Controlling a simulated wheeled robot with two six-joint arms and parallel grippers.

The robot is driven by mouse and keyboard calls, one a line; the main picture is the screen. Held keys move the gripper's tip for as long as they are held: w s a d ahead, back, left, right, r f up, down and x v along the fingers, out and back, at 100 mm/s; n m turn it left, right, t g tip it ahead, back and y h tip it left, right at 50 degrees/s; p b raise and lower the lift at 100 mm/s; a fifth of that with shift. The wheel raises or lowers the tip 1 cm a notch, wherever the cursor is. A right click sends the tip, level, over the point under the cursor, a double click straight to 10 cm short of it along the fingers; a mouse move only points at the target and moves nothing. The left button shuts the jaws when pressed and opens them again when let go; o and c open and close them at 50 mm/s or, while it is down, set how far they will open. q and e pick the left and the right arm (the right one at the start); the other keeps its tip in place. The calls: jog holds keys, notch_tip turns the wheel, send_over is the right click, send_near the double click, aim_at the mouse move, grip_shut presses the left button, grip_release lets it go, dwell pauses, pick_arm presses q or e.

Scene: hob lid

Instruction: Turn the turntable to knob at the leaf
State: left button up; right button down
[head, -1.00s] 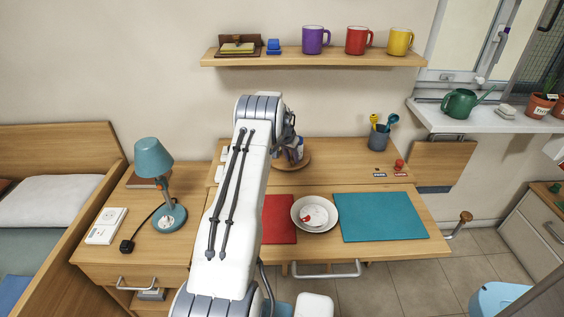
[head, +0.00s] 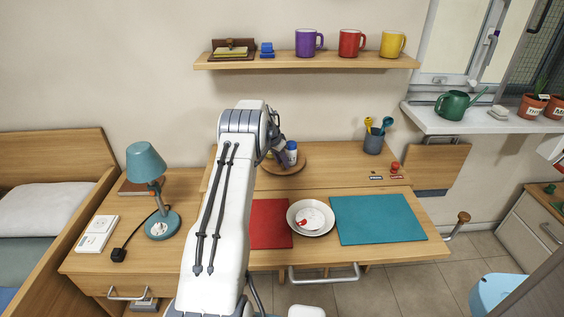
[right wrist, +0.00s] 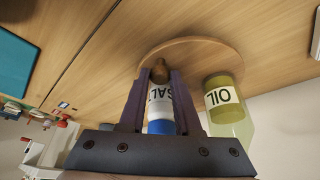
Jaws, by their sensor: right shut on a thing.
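The turntable is a round wooden disc (head: 297,166) on the back part of the desk; its edge also shows in the right wrist view (right wrist: 205,52). A brown knob (right wrist: 160,69) on it sits between the fingertips of my right gripper (right wrist: 161,77), which is shut on it. A white salt container with a blue part (right wrist: 160,112) stands behind the fingers, and it shows in the head view (head: 291,152). An oil bottle (right wrist: 226,100) stands beside it. In the head view the right gripper (head: 281,158) is partly hidden by my arm. My left gripper is out of view.
A red mat (head: 268,222), a white bowl (head: 297,226) and a teal mat (head: 378,219) lie at the front of the desk. A utensil cup (head: 374,143) stands right of the turntable. A lamp (head: 147,163) stands left. A mug shelf (head: 310,60) hangs above.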

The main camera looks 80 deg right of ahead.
jog(key=c, duration=0.6)
grip_release()
jog(key=b+v, duration=0.1)
jog(key=v, duration=0.9)
jog(key=shift+a+r, duration=0.15)
jog(key=shift+w, duration=0.15)
